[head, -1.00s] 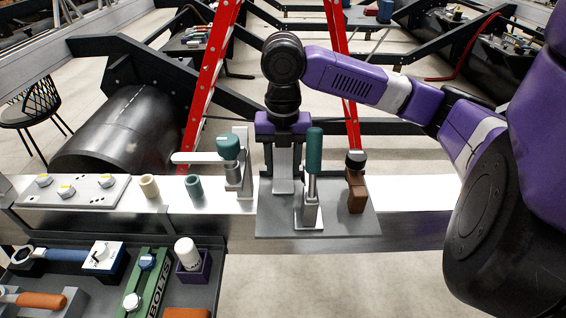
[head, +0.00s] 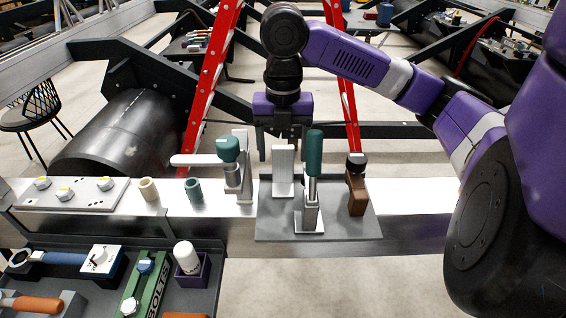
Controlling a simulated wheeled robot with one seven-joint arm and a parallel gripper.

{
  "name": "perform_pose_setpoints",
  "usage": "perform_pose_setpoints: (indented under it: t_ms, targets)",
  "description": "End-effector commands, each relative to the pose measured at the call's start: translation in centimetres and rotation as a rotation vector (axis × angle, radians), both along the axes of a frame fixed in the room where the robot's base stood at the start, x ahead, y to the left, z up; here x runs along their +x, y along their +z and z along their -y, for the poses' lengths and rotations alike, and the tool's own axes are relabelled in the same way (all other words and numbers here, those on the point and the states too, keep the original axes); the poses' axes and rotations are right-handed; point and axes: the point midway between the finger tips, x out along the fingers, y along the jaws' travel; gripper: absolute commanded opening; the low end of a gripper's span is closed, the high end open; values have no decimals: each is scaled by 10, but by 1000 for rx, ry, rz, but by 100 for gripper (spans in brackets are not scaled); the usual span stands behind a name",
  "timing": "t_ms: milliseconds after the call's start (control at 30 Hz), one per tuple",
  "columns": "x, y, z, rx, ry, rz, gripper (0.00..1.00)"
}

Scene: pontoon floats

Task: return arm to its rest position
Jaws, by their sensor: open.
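My gripper (head: 282,145) is open and empty, pointing down, its two dark fingers spread. It hangs over the grey tray (head: 345,226) on the metal beam. A plain upright light-grey block (head: 283,172) stands on the tray at the gripper's fingertips. In the picture the block's top lies between the fingers, and I cannot tell how much clearance there is. My purple arm reaches in from the right side, with its elbow raised.
A teal-handled tool (head: 314,155) and a brown block with a black knob (head: 356,190) stand on the tray. A teal-knobbed clamp (head: 231,160) is left of it. A red ladder (head: 208,85) stands behind. Bolts and wrenches lie lower left.

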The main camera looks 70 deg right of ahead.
Motion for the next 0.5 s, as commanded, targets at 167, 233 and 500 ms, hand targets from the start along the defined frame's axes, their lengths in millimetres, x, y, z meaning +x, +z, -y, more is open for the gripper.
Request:
perform_pose_setpoints:
  t_ms: [167,233,500]
  targets:
    - [1,21,0,-2,1,1,71]
    - [0,25,0,-1,1,1,71]
    - [0,28,0,0,0,0,71]
